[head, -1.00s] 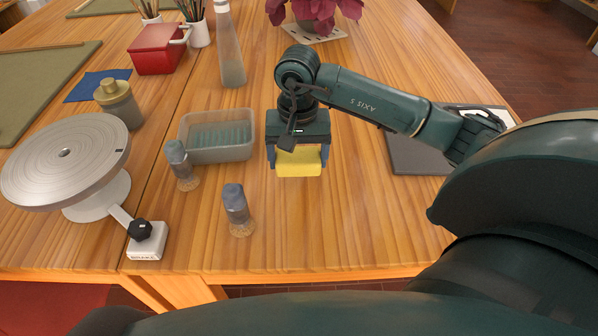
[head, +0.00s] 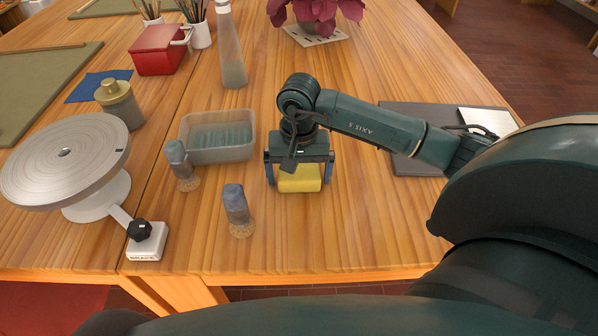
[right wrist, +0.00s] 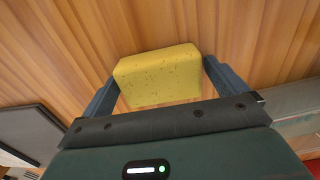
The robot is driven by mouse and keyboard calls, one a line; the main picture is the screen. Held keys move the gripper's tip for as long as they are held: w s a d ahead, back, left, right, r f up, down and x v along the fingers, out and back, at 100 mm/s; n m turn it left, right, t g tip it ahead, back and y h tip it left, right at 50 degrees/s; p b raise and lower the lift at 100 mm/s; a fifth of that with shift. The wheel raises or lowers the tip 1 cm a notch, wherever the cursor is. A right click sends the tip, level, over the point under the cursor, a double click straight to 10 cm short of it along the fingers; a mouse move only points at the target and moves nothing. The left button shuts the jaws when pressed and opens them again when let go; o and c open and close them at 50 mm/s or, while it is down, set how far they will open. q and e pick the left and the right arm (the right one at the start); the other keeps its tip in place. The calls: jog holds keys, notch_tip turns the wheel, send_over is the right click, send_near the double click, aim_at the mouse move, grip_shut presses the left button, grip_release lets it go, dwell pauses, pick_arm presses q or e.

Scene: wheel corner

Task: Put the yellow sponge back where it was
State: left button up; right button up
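The yellow sponge (head: 300,179) appears to rest on the wooden table, right of the clear tub. My right gripper (head: 299,180) is directly over it, pointing down, with one finger on each side. The fingers look open, with narrow gaps beside the sponge. In the right wrist view the sponge (right wrist: 160,77) lies between the two fingertips (right wrist: 159,70), and wood shows next to its lower left side. My left gripper is not in view.
The ribbed clear tub (head: 218,153) stands close left of my right gripper. Two grey-capped stubby tools (head: 236,205) (head: 178,160) stand nearby. A banding wheel (head: 66,160) is at left and a dark flat board (head: 400,155) at right. The table in front of the sponge is clear.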

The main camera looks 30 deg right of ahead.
aim_at(299, 172)
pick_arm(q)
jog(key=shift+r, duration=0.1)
pick_arm(e)
jog(key=shift+r+p, duration=0.3)
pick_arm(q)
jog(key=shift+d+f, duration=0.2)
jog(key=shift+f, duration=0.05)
pick_arm(e)
notch_tip(299, 172, up, 12)
jog(key=shift+f, duration=0.15)
